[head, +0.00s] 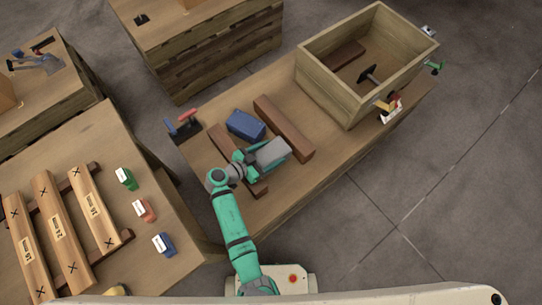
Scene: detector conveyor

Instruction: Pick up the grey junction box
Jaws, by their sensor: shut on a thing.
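A grey junction box (273,153) shows at the end of my arm, above the wooden table (260,208) in the middle of the head view. My gripper (261,155) is shut on it, with the fingers partly hidden by the wrist and the box. The box is close over the table top, beside a brown wooden bar. I cannot tell whether it touches the table.
A blue box (245,125) and a long brown bar (284,128) lie close behind my gripper. An open wooden crate (330,100) stands at the table's far right. A red-handled object (186,121) is at the left corner. The front right table area is clear.

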